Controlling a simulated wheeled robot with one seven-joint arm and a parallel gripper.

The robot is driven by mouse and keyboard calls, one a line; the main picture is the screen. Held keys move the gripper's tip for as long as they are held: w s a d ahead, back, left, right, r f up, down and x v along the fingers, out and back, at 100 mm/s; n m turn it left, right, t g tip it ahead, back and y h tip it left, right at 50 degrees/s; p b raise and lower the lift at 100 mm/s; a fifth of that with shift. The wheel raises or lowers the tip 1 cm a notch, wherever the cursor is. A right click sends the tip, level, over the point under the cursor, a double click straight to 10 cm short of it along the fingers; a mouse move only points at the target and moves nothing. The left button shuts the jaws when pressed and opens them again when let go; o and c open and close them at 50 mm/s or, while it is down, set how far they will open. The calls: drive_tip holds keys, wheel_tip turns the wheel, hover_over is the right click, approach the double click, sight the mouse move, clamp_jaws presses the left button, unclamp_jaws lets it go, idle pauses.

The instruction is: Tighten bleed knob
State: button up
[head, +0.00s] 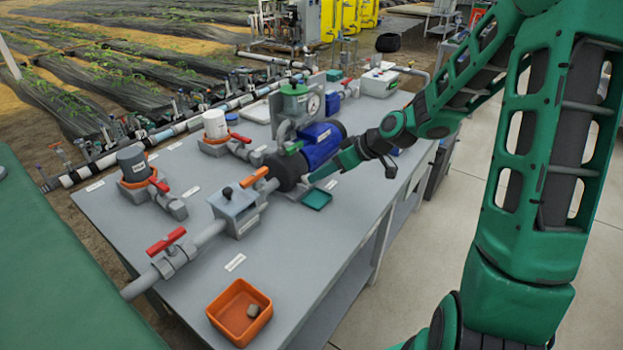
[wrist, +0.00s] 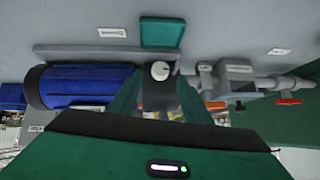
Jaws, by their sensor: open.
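A small round pale knob (wrist: 160,71) with a dark mark on its face shows in the wrist view, by the dark pump body; it appears to be the bleed knob. My gripper (wrist: 160,82) is open, with a green finger on either side of the knob's line. I cannot tell whether either finger touches it. In the head view my gripper (head: 318,176) is at the dark pump head (head: 284,170), on the near side of the blue motor (head: 320,146). The knob is not visible there, seemingly hidden by my fingers.
A teal tray (head: 316,199) lies beside the pump. Grey pipe with an orange-handled valve (head: 254,177) and a red-handled valve (head: 166,241) runs left. An orange tray (head: 216,309) holds a grey lump. The bench's right front is clear.

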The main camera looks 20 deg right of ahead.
drive_tip(key=shift+x, duration=2.35)
drive_tip(key=c, duration=1)
